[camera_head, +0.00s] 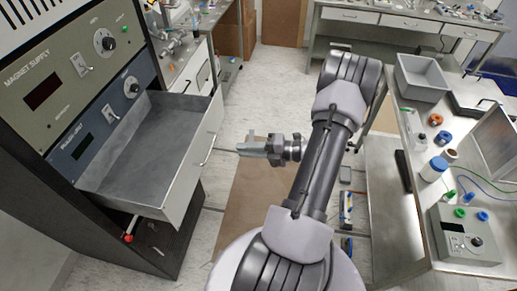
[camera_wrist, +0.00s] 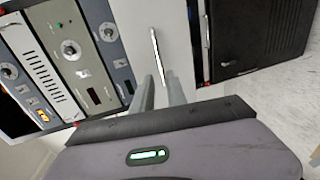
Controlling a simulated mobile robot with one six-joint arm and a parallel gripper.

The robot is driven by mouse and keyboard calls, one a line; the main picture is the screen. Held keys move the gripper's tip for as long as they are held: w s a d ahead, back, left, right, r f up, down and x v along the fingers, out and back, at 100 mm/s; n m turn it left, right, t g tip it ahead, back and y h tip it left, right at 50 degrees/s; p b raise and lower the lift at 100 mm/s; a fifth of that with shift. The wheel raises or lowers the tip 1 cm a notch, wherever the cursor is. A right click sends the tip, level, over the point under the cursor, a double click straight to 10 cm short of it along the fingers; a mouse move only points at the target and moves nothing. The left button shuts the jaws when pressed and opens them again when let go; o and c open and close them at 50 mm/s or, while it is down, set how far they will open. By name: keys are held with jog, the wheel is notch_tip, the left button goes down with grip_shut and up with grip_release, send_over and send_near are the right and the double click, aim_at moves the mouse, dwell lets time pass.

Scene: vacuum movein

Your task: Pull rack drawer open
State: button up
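The rack drawer (camera_head: 145,160) is pulled well out of the dark rack at the left in the head view, and its grey inside is empty. Its front panel (camera_head: 196,165) faces my gripper and carries a thin bar handle (camera_head: 208,149). In the wrist view the handle (camera_wrist: 157,55) shows as a bright bar beyond the fingers. My gripper (camera_head: 243,149) is a short way right of the handle and appears apart from it. In the wrist view the two fingers (camera_wrist: 161,93) are parted with a gap between them, and nothing is held.
Panels marked magnet supply (camera_head: 65,70) sit above the drawer. A red knob (camera_head: 128,238) is below it. The floor between rack and bench has free room.

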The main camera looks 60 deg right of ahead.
jog(key=v, duration=0.5)
jog(key=w+a+r+n+g+y+b, duration=0.2)
jog(key=w+a+n+g+b, duration=0.2)
jog(key=a+n, duration=0.4)
jog(key=w+a+r+n+g+y+b, duration=0.1)
jog(key=w+a+n+g+b, duration=0.3)
jog(key=a+n, duration=0.35)
jog(key=s+a+r+n+h+b, duration=0.1)
jog(key=s+a+n+h+b, duration=0.2)
jog(key=a+n, duration=0.8)
jog(key=s+a+n+g+h+b, duration=0.1)
jog(key=s+a+n+h+b, duration=0.2)
jog(key=a+n, duration=0.8)
jog(key=s+n+b, duration=0.2)
jog(key=n+b, duration=0.2)
jog(key=n, duration=0.4)
jog(key=shift+r+b, duration=0.35)
